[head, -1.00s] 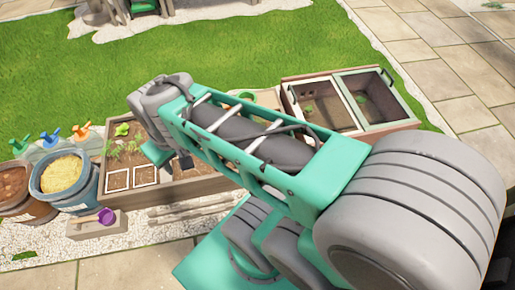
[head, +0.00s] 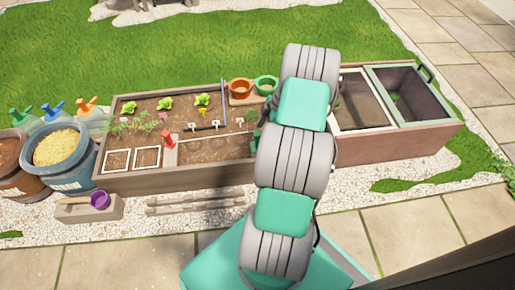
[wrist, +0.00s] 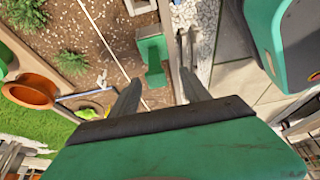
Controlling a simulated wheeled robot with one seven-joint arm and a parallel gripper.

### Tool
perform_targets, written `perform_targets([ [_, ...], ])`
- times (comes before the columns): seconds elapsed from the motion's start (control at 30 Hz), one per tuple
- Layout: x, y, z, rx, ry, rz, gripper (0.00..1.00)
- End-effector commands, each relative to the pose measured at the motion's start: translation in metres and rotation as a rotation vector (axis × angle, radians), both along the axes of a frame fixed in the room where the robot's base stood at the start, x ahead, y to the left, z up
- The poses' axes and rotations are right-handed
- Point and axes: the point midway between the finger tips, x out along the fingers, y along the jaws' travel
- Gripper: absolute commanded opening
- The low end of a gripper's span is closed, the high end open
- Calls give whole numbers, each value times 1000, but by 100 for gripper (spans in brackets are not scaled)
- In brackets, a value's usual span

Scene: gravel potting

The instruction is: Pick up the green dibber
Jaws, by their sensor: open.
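A blocky green piece that looks like the green dibber (wrist: 152,52) stands over the brown soil in the wrist view. Its lower end is hidden from this angle. My gripper (wrist: 160,78) is open, with its two dark fingers pointing toward the green piece. The piece shows between and just beyond the fingertips, and I see no contact.
Paving in front is clear.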

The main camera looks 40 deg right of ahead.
Motion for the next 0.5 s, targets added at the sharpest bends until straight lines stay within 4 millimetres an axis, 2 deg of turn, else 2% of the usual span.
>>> perform_targets([
  [0.23, 14, 9, -42, 1, 2, 0, 55],
  [0.3, 16, 11, -47, 0, 1, 0, 55],
  [0.5, 17, 12, -46, -1, 2, -2, 55],
])
